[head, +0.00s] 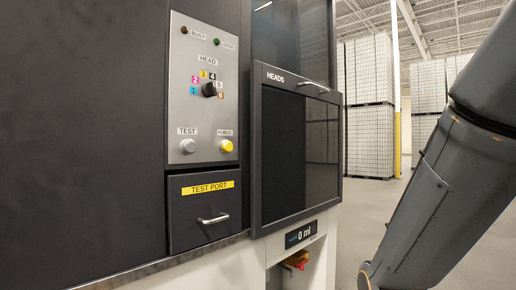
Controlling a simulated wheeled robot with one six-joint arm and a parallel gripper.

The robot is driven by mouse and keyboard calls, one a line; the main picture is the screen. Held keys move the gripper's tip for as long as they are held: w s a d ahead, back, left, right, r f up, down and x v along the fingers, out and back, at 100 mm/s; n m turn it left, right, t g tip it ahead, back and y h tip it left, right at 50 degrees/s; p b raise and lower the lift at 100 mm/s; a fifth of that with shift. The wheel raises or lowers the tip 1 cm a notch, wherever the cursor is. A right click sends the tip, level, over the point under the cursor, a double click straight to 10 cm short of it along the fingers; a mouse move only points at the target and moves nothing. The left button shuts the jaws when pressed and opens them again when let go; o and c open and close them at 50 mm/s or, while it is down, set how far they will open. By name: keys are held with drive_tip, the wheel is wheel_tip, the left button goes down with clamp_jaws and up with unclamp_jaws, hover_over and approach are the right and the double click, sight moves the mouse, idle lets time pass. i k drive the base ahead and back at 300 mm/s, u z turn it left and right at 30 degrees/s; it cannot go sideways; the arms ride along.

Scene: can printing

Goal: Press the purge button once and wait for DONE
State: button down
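The control panel (203,105) is a light grey plate on the dark machine in the head view. The yellow purge button (226,146) sits at its lower right, under the PURGE label. A grey test button (187,146) is to its left. At the top are a dark reddish BUSY lamp (184,30) and a dark green lamp (217,42) whose small label appears to read DONE; neither looks brightly lit. The black HEAD knob (210,90) stands among coloured numbers. My arm fills the right side; my gripper is outside the view.
The TEST PORT drawer (204,208) is shut below the panel. The HEADS door (294,148), with a bar handle, looks shut to the right. A display (301,234) reads 0 ml above a recess with a red and yellow part (297,260). Wrapped pallets (369,110) stand far behind.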

sight(227, 146)
drive_tip(key=k, duration=0.9)
drive_tip(key=u, duration=0.45)
drive_tip(key=i, duration=1)
